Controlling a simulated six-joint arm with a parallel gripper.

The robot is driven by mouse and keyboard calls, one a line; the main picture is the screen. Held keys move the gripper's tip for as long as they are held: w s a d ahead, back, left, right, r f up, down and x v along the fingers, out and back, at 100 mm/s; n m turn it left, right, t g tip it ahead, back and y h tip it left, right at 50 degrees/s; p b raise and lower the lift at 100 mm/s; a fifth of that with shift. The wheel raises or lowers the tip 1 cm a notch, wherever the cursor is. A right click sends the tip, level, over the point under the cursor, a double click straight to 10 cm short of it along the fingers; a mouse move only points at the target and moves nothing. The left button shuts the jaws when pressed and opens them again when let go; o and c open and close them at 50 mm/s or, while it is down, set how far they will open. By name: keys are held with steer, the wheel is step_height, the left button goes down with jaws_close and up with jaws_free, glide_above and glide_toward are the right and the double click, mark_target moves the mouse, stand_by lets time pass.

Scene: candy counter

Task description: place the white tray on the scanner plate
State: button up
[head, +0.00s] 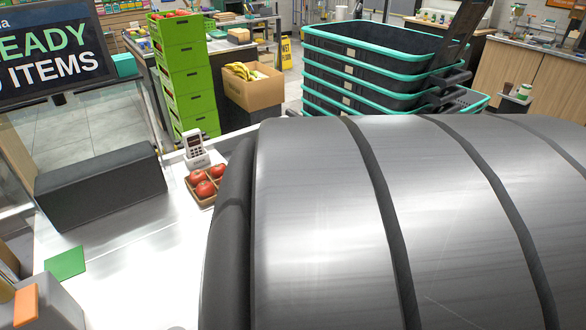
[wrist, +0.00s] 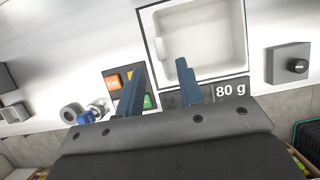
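In the wrist view, the white tray (wrist: 208,42) is a square, shallow, empty tray with a raised rim. It shows inside a thin black outline above a display strip (wrist: 230,91) reading 80 g; whether that outlined surface is the scanner plate I cannot tell. My gripper (wrist: 160,66) has two blue fingers standing apart, with nothing visibly clamped between them. The right finger overlaps the tray's lower part in the picture, and the left finger lies left of its left wall. Contact cannot be judged. The tray and gripper fingers are not visible in the head view.
The wrist view shows a keypad with an orange button (wrist: 114,81) and a dark knob box (wrist: 290,64). In the head view, a tomato carton (head: 205,199), card terminal (head: 195,150) and dark block (head: 100,187) stand on the counter. My arm blocks much of the right.

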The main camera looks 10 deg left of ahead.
steer(key=v, duration=0.3)
steer(key=shift+s+d+r, duration=0.1)
steer(key=shift+r, duration=0.25)
steer(key=x, duration=1.2)
steer(key=shift+f, duration=0.3)
steer(key=shift+r, duration=0.9)
